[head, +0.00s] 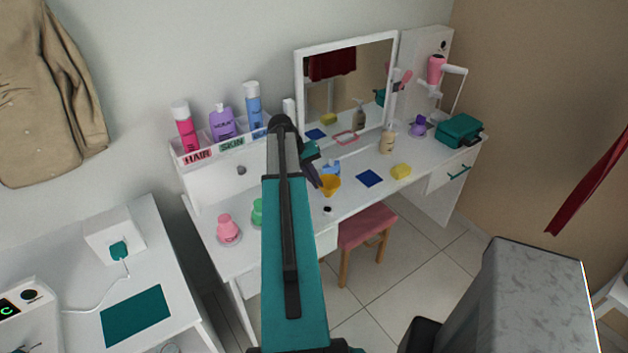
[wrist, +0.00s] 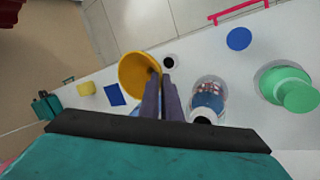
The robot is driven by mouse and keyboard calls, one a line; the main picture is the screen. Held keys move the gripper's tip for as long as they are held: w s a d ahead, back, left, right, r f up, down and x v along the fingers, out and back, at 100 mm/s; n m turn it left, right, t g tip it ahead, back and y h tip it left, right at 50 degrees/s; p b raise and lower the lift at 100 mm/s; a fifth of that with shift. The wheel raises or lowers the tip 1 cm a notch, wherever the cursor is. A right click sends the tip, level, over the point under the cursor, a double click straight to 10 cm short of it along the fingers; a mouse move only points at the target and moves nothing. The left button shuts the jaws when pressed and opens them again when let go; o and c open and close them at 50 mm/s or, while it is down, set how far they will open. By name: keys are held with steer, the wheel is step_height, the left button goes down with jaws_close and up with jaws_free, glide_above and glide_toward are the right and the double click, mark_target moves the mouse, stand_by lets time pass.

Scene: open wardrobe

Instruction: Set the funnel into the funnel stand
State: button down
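The funnel is orange-yellow; it shows in the head view (head: 330,187) and in the wrist view (wrist: 136,72), where I look into its wide mouth. My gripper (wrist: 160,79) has its two dark fingers close together at the funnel's right wall, one finger inside the mouth and one outside, so it looks shut on the rim. In the head view my gripper (head: 317,183) reaches down over the white dressing table (head: 352,197) with the funnel at its fingertips. I cannot tell for sure which item is the funnel stand; my arm hides part of the table.
A blue cloth (head: 369,178), a yellow sponge (head: 401,171) and a pump bottle (head: 387,140) are to the right. A mirror (head: 345,85) stands behind. A pink stool (head: 366,226) is below.

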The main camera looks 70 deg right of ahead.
steer(key=shift+f+b, duration=1.25)
steer(key=shift+f, duration=1.45)
steer(key=shift+f+b, duration=0.75)
steer(key=shift+f, duration=0.8)
stand_by(0.4)
steer(key=c, duration=1.9)
jaws_free()
steer(key=p+v, duration=0.6)
steer(key=v, duration=0.7)
steer(key=shift+w+r, duration=0.2)
steer(key=shift+r, duration=0.15)
steer(key=shift+a, duration=0.15)
